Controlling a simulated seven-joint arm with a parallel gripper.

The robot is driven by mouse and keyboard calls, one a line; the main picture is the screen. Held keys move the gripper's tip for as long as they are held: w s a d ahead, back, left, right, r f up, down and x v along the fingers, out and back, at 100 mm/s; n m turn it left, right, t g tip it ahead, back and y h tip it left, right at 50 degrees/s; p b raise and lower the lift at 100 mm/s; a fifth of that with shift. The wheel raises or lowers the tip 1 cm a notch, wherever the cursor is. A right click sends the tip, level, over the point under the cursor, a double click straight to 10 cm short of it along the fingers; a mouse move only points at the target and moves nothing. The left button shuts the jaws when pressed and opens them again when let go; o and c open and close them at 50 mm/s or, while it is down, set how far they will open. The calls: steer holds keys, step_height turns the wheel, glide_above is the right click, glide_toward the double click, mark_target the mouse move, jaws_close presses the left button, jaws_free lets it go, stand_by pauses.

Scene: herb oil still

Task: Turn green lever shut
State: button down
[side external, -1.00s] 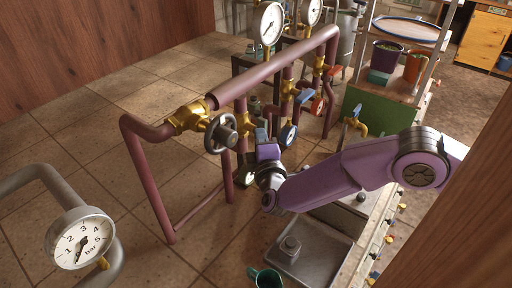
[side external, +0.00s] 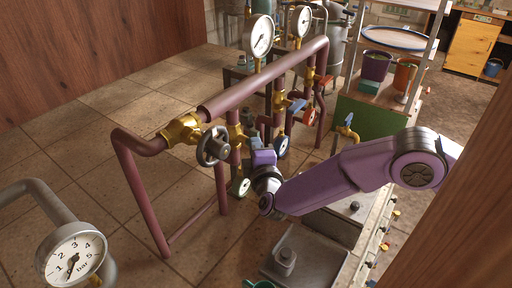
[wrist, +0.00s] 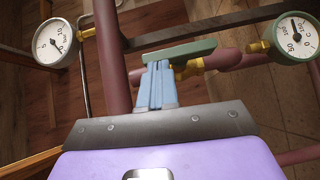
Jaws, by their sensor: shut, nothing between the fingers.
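The green lever (wrist: 180,52) is a long flat bar on a brass valve (wrist: 192,68) in the wrist view. It lies roughly crosswise in that picture, its right end slightly higher. My gripper (wrist: 157,66) has its pale blue fingers pressed together, with nothing between them. The fingertips are at the lever's near edge, towards its left end; I cannot tell whether they touch it. In the side view my gripper (side external: 250,143) is in among the pipes, right of the grey handwheel. The green lever cannot be made out there.
A maroon pipe frame (side external: 265,75) with a grey handwheel (side external: 213,146) and brass fittings stands around my gripper. Dial gauges (wrist: 54,43) and (wrist: 296,37) flank the lever. A blue-handled tap (side external: 347,130) and a steel sink (side external: 305,255) are to the right.

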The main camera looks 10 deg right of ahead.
steer(key=shift+w+d+r+m+g, duration=0.1)
steer(key=shift+d+r+m+g, duration=0.1)
steer(key=shift+m+g, duration=0.3)
steer(key=shift+w+d+r+m+g+y, duration=0.15)
steer(key=shift+w+d+m+g+y, duration=0.45)
steer(key=shift+m+g, duration=0.4)
steer(key=shift+w+d+r+m+g+y, duration=0.2)
steer(key=shift+w+d+m+g+y, duration=0.4)
steer(key=shift+g, duration=0.6)
steer(key=shift+w+d+r+m+g+y, duration=0.15)
steer(key=shift+w+d+m+g+y, duration=0.4)
steer(key=shift+m+g, duration=0.45)
steer(key=shift+w+d+f, duration=0.25)
steer(key=shift+w+f, duration=0.05)
